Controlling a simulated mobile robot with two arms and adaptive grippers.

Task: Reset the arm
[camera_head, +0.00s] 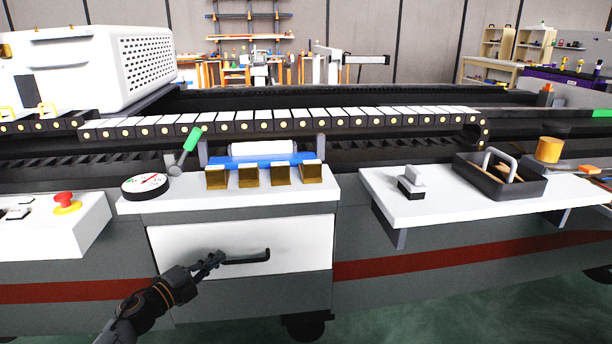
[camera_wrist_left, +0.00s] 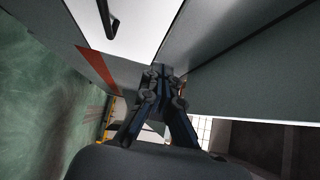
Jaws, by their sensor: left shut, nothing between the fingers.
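My left gripper (camera_head: 216,259) is in front of the white drawer front, just left of its black handle (camera_head: 245,257). It is shut and holds nothing. In the left wrist view its fingers (camera_wrist_left: 162,72) meet at the tips, and the handle (camera_wrist_left: 109,20) shows at the upper left, apart from the fingers. In the head view the fingertips look close to the handle's left end; I cannot tell there whether they touch. The white drawer front (camera_head: 180,247) is set in the grey machine body and looks closed. My right gripper is not in view.
Above the drawer are a gauge (camera_head: 145,186), a green-handled lever (camera_head: 190,142) and several gold blocks. A red button (camera_head: 65,201) is at left. A white shelf (camera_head: 440,208) at right holds a black tray (camera_head: 500,184). The conveyor (camera_head: 280,122) runs behind. Green floor lies in front.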

